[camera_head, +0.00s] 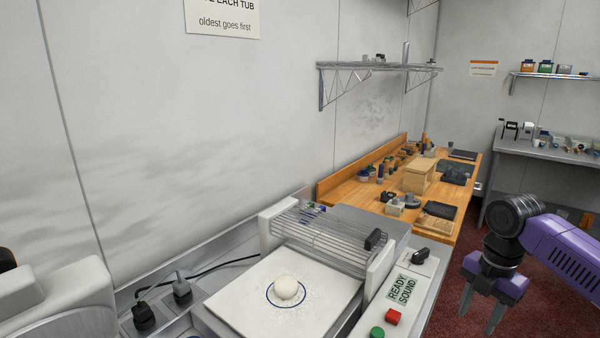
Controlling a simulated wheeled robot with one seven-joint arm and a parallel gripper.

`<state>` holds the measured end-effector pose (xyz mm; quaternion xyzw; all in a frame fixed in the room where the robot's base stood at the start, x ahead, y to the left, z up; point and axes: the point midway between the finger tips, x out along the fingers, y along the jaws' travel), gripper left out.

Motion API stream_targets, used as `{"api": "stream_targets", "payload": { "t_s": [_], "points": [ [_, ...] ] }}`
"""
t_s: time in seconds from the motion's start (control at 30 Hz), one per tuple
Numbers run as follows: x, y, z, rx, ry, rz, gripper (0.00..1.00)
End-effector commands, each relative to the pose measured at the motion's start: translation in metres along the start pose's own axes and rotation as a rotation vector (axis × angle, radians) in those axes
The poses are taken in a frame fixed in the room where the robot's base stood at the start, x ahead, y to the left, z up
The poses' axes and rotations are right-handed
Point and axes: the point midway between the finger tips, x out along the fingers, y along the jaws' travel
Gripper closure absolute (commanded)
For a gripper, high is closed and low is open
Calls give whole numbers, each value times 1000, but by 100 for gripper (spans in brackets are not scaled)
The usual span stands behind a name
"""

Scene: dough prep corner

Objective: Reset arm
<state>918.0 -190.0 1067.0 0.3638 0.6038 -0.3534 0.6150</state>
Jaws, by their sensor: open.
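My gripper (481,307) hangs at the lower right, pointing down, on the end of my purple arm. Its two dark fingers are apart with nothing between them. It is clear of the counter, over the dark red floor. A white dough ball (286,287) sits inside a blue ring on the white plate of a machine (235,304), left of my gripper and apart from it.
The machine has a wire guard (325,238), a red button (393,317), a green button (377,332) and a "READY SOUND" label. A wooden bench (345,191) with tools and a box (418,177) stands behind. A grey table (545,150) is at right.

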Motion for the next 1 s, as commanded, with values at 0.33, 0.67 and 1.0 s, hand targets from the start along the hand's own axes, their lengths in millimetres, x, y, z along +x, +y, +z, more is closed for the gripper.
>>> {"api": "stream_targets", "payload": {
  "t_s": [0.33, 0.67, 1.0],
  "points": [
    [-12, 46, 15, 194, -89, 187, 56],
    [-35, 135, -18, 413, -39, 594, 56],
    [-66, 213, -125, 697, 345, 1072, 56]
  ]
}}
